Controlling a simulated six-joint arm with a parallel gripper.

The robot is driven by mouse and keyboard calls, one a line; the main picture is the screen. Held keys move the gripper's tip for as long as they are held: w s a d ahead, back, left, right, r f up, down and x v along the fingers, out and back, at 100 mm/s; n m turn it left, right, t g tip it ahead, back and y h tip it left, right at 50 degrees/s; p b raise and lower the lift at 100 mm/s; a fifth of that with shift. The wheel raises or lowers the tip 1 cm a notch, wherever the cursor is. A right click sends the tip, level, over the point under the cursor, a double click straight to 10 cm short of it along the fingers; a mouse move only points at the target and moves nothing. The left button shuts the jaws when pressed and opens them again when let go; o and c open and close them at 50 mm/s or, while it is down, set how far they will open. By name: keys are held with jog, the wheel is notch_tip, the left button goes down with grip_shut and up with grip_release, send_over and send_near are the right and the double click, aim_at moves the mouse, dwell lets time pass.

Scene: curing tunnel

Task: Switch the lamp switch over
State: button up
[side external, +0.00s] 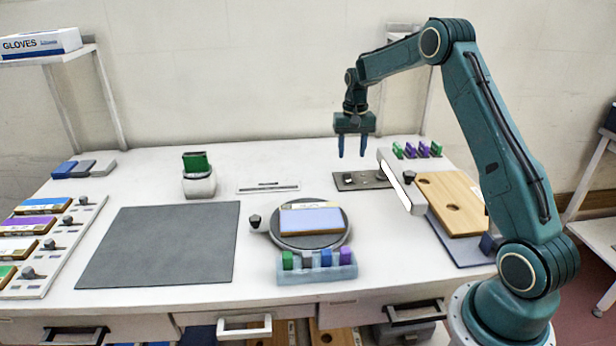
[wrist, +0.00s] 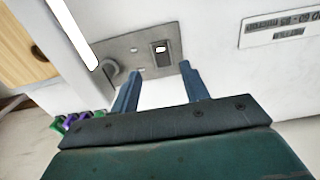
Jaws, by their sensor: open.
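A grey switch plate (side external: 349,183) lies on the table under my gripper (side external: 351,155), and the plate also shows in the wrist view (wrist: 137,48). On it a small dark switch with a pale face (wrist: 160,54) sits just beyond my fingertips. A rounded grey knob (wrist: 113,69) stands near the plate's other end. In the side view these parts are too small to tell apart well. My gripper is open and empty, pointing down, with its fingers clear above the plate. The lamp bar (side external: 402,187), beside the plate, has a bright strip along it.
A wooden board with holes (side external: 450,205) lies right of the lamp bar, with green and purple clips (side external: 417,150) behind. A round turntable (side external: 335,240) bearing a blue-topped block stands in front. A labelled strip (side external: 268,186) lies left of the plate. A dark mat (side external: 160,245) is bare.

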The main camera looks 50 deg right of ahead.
aim_at(349, 181)
notch_tip(349, 181, down, 9)
jog(key=shift+r, duration=0.2)
dwell(0.4)
